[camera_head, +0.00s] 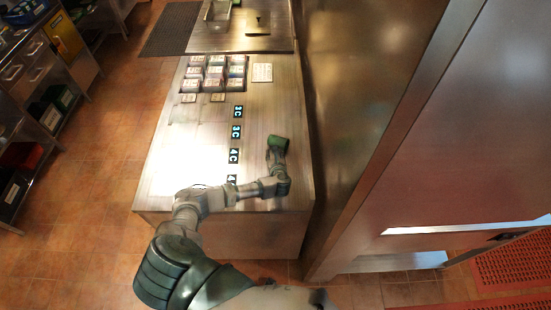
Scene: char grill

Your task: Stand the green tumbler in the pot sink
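The green tumbler (277,142) is at the right side of the steel counter, at the tip of my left gripper (275,156). It looks tilted. The fingers meet or overlap its near side, but they are too small and dark to show whether they are shut on it. I cannot tell whether the tumbler touches the counter. A small steel basin (218,11) is at the far end of the counter run; I cannot tell whether it is the pot sink. My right gripper is out of view.
The counter (180,150) bears a rack of small containers (214,72), a white card (262,72) and a row of dark labels (237,132). A tall steel panel (370,80) closes off the right side. Tiled floor (90,190) is open on the left; shelving (45,75) stands beyond.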

